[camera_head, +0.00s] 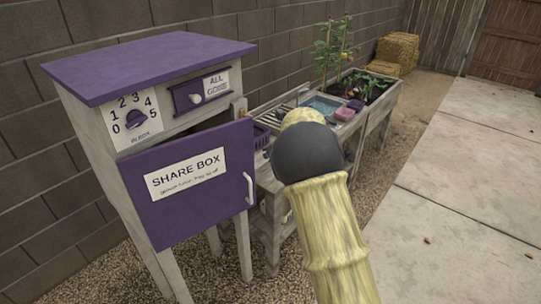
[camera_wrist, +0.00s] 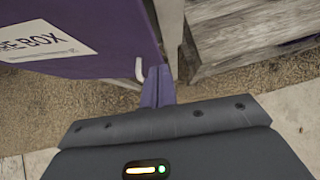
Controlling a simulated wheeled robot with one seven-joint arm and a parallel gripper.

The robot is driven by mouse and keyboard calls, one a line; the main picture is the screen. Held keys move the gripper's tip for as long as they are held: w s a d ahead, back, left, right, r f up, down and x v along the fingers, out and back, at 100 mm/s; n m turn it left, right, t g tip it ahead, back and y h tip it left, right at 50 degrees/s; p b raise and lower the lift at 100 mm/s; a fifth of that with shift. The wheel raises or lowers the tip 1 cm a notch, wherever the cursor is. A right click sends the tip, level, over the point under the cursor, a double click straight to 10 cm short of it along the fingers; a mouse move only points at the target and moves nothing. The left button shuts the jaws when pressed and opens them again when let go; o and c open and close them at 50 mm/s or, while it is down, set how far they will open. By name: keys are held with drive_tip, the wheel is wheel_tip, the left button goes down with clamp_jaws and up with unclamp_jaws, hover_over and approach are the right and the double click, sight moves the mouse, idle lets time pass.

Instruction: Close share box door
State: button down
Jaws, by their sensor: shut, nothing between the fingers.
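The share box (camera_head: 150,62) is a whitewashed wooden cabinet with a purple top. Its purple door (camera_head: 135,180), labelled SHARE BOX, stands partly open, with a dark gap along its top. The white handle (camera_head: 249,188) is near the door's right edge. In the wrist view the door (camera_wrist: 110,25) fills the upper left and the handle (camera_wrist: 139,68) shows at its edge. My gripper (camera_wrist: 157,72) is shut and empty, its fingers just right of the handle; I cannot tell whether they touch. In the head view my arm hides the gripper.
A small purple drawer (camera_head: 201,91) marked ALL GONE and a number dial (camera_head: 135,118) are above the door. Raised wooden planters (camera_head: 378,92) stand right of the box along the block wall (camera_head: 180,22). Concrete paving (camera_head: 460,190) is open to the right.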

drive_tip(key=s+a+f+m+y+p, duration=0.2)
drive_tip(key=s+f+m+y+p, duration=0.2)
drive_tip(key=s+f+m+y, duration=0.25)
drive_tip(key=s+d+f+m+t+h+p, duration=0.2)
drive_tip(key=d+m+t, duration=0.3)
drive_tip(key=m, duration=0.8)
drive_tip(key=s+t, duration=0.1)
drive_tip(key=t, duration=0.2)
drive_tip(key=shift+s+d+f+p, duration=0.15)
drive_tip(key=shift+s+f+p, duration=0.1)
drive_tip(key=shift+f+p, duration=0.15)
drive_tip(key=shift+w+r+m, duration=0.1)
drive_tip(key=shift+m, duration=0.15)
drive_tip(key=p, duration=0.6)
approach(251, 168)
drive_tip(key=x, duration=0.5)
drive_tip(key=shift+r, duration=0.15)
drive_tip(key=shift+p+x, duration=0.35)
drive_tip(key=shift+x, duration=0.55)
